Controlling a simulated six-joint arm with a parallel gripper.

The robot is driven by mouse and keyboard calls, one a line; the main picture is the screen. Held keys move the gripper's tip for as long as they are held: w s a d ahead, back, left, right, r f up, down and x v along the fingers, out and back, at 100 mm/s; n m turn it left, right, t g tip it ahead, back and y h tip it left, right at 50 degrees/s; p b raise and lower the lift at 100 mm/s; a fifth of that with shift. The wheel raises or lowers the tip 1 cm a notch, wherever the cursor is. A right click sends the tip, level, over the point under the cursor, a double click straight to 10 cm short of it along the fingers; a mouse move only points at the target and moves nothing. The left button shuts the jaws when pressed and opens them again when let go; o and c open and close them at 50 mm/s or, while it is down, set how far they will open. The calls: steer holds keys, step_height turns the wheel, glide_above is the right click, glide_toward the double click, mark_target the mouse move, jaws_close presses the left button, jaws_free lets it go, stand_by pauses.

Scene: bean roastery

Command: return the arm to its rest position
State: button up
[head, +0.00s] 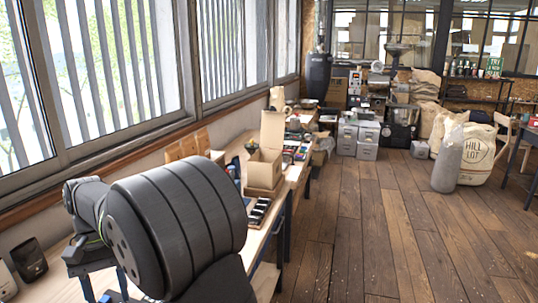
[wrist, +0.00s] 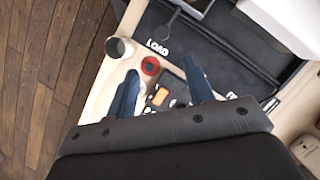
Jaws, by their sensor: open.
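My gripper (wrist: 162,82) shows in the wrist view as two dark blue fingers spread apart, with nothing held between them. It hangs over the bench top, and a black device with an orange part (wrist: 160,97) shows between the fingers. A red round piece (wrist: 150,66) lies just beyond the fingertips. In the head view my dark arm fills the lower left over the bench (head: 257,240), and the gripper's fingers cannot be made out there.
A white cup (wrist: 118,48) stands near the bench edge, beside a black mat (wrist: 232,45) marked LOAD. Cardboard boxes (head: 264,170) stand further along the bench. The window wall is close on the left. Wooden floor (head: 370,225) lies open to the right.

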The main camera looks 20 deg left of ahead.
steer(key=x, duration=1.5)
steer(key=shift+s+a+f, duration=0.1)
steer(key=shift+a+f, duration=0.3)
steer(key=shift+a, duration=0.6)
